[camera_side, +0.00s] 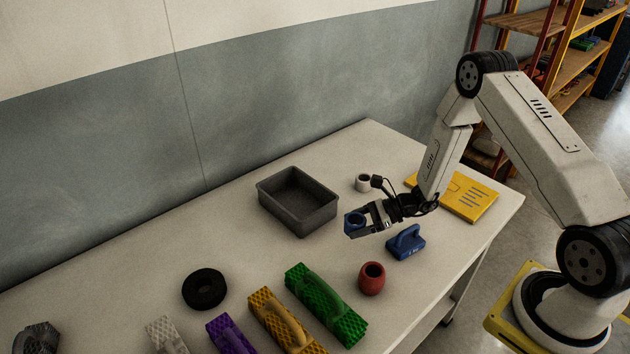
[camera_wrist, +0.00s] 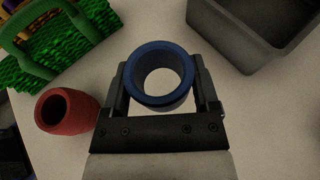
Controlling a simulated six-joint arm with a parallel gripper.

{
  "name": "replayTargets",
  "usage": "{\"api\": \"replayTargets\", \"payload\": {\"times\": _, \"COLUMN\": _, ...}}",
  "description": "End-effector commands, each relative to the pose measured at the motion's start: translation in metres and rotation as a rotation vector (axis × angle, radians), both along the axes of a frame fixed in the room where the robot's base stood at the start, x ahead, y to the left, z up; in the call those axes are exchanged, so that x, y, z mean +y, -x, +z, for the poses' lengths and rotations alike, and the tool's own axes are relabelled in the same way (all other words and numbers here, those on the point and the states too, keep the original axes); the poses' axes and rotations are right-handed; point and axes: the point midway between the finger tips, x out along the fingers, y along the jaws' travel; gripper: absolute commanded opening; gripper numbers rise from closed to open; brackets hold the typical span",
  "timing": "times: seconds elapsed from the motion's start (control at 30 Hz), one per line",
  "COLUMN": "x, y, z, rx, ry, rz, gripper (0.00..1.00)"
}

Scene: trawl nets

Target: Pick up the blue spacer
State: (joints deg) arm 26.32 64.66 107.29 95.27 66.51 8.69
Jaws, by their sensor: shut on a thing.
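The blue spacer (camera_side: 354,222) is a short ring with an open hole. My gripper (camera_side: 362,222) is shut on it, with one finger on each side of the ring. In the wrist view the blue spacer (camera_wrist: 162,75) sits between the fingertips of my gripper (camera_wrist: 163,88), and pale tabletop shows through its hole. In the side view the spacer appears held above the table, though the exact height is hard to tell.
A grey bin (camera_side: 297,203) stands behind the gripper. A red spacer (camera_side: 371,279), a white spacer (camera_side: 363,182) and a blue handled block (camera_side: 406,242) are close by. Green (camera_side: 325,304), yellow and purple net-patterned pieces lie at the front.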

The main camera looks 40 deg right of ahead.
Motion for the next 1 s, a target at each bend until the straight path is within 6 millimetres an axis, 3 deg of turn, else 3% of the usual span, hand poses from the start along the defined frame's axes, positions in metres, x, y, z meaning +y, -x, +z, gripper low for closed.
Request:
{"api": "replayTargets", "payload": {"times": 0.2, "x": 0.001, "y": 0.026, "z": 0.032, "rx": -0.002, "ry": 0.0, "rz": -0.003, "gripper": 0.2}}
{"api": "replayTargets", "payload": {"times": 0.6, "x": 0.005, "y": 0.088, "z": 0.057, "rx": 0.0, "ry": -0.001, "rz": -0.003, "gripper": 0.2}}
{"api": "replayTargets", "payload": {"times": 1.0, "x": 0.007, "y": 0.113, "z": 0.068, "rx": -0.001, "ry": 0.001, "rz": 0.0, "gripper": 0.2}}
